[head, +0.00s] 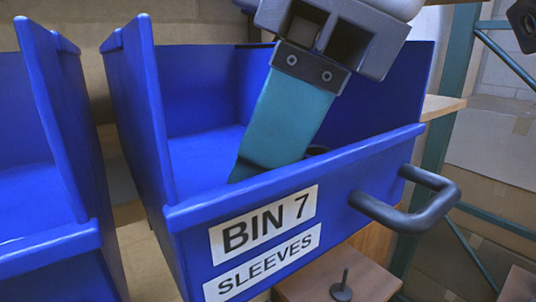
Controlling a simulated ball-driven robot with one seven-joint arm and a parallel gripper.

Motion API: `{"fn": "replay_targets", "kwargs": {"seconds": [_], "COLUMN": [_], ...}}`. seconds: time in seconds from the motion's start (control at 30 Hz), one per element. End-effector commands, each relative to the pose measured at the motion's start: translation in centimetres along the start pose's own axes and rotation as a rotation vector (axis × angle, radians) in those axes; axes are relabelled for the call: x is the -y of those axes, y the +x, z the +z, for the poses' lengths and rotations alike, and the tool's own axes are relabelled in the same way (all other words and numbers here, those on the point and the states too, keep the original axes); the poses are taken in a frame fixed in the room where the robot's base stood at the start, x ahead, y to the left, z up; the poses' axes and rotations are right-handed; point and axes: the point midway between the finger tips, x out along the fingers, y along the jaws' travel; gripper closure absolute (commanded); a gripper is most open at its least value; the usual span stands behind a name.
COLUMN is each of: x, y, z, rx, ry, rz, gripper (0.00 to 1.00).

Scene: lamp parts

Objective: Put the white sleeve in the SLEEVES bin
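The blue SLEEVES bin (375,165) fills the middle of the head view, with a white label reading BIN 7 SLEEVES on its front and a dark handle at its right. My gripper (262,160) reaches down into the bin from above, tilted, with a teal finger inside the walls. The fingertip is near or behind the front rim, and only one finger face shows, so I cannot tell if it is open. No white sleeve is visible; the bin's front wall hides part of the floor.
Another blue bin (40,190) stands at the left, separated by a narrow gap. A small dark round thing (317,150) shows inside the SLEEVES bin near its front wall. A dark peg on a base (341,291) stands on a wooden surface below. Green shelf posts rise at right.

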Motion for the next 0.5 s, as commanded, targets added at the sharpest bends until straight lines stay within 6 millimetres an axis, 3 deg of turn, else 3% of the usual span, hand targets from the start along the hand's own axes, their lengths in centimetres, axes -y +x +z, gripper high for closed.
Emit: {"fn": "replay_targets", "kwargs": {"seconds": [0.5], "x": [0.0], "y": [-9.6], "z": [0.0], "rx": [0.0], "ry": [0.003], "rz": [0.002], "gripper": [0.6]}}
